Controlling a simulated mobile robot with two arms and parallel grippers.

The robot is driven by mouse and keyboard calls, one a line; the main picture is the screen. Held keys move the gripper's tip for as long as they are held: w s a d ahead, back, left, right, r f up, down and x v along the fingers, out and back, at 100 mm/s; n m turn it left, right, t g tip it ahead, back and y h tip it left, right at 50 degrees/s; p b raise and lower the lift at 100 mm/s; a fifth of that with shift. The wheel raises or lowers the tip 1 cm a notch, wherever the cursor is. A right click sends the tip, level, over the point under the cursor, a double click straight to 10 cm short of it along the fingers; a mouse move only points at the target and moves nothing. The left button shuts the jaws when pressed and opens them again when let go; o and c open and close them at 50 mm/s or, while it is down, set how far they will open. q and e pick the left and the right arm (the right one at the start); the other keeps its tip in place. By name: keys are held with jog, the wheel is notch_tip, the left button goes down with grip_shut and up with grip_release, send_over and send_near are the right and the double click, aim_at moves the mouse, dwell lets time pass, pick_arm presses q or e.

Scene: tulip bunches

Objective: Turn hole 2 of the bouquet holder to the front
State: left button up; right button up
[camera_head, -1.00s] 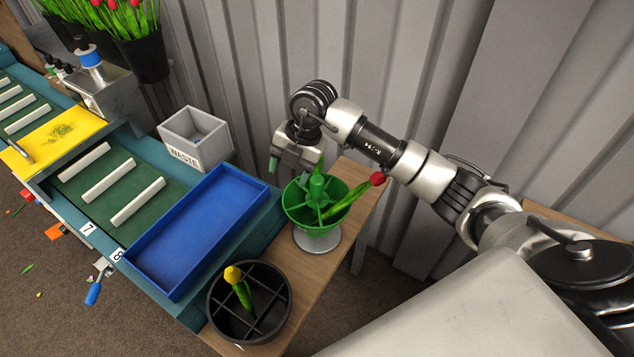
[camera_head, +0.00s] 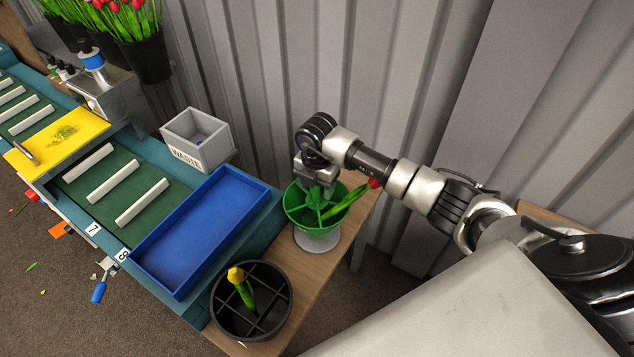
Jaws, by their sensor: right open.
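The green bouquet holder (camera_head: 312,227) stands on a round grey base on the wooden table. It is a bowl split by ribs into several compartments. One red tulip (camera_head: 345,204) lies tilted in it, its head leaning out to the right. No hole numbers can be read. My right gripper (camera_head: 318,188) points down over the middle of the holder, at its central knob. It is open; its fingertips are hard to make out against the green, so I cannot tell whether they touch the knob. My left gripper is not in view.
A black divided pot (camera_head: 217,303) with a yellow tulip (camera_head: 243,288) stands in front of the holder. A blue tray (camera_head: 160,273) and a grey waste bin (camera_head: 213,153) are to the left. A corrugated wall (camera_head: 270,90) rises close behind.

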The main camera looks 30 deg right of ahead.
jog(key=shift+f, duration=0.25)
grip_shut()
jog(key=shift+d, duration=0.1)
dwell(0.4)
